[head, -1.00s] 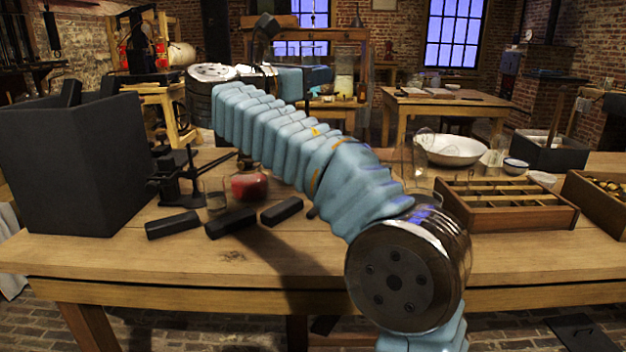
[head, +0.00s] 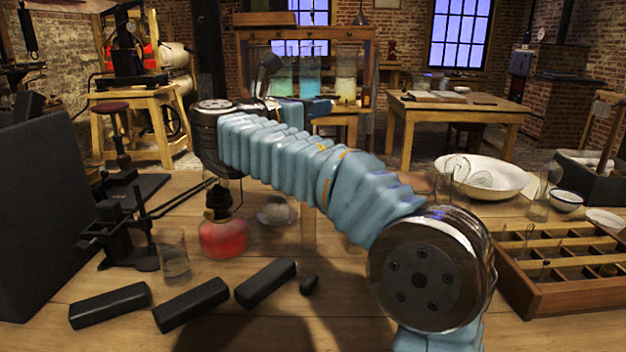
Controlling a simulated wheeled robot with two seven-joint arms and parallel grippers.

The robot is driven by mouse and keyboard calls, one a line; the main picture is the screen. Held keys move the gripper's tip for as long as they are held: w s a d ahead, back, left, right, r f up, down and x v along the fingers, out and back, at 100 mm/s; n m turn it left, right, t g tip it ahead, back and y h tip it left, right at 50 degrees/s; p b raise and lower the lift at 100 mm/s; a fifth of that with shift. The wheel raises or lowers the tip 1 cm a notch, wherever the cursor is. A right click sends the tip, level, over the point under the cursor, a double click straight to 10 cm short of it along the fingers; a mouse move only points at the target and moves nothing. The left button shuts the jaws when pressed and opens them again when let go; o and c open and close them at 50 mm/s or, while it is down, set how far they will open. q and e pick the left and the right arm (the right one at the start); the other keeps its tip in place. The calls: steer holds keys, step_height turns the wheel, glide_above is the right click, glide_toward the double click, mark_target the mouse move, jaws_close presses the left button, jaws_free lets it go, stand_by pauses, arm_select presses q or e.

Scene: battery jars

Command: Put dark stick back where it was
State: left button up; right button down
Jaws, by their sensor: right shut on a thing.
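My right arm crosses the middle of the view, its elbow at the upper left and its forearm partly hidden behind the blue sleeve. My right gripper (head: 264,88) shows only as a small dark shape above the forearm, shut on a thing. A dark piece (head: 268,66) stands up tilted there; I cannot clearly tell stick from gripper. On the table lie three black bars, left (head: 110,305), middle (head: 190,304) and right (head: 265,283), roughly in a row. A short dark piece (head: 310,284) lies just right of them. My left gripper is out of view.
A large black box (head: 40,210) stands at the left. Near the bars are a black metal stand (head: 125,240), a glass beaker (head: 174,262) and a red flask (head: 222,238). A compartmented wooden tray (head: 560,265) and a white bowl (head: 495,178) are at the right.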

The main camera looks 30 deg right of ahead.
steer(key=shift+f+b, duration=0.6)
steer(key=shift+f, duration=5.5)
steer(key=c, duration=1)
jaws_free()
steer(key=shift+c, duration=0.2)
steer(key=v, duration=1.2)
steer(key=shift+b, duration=0.3)
steer(key=shift+r, duration=0.1)
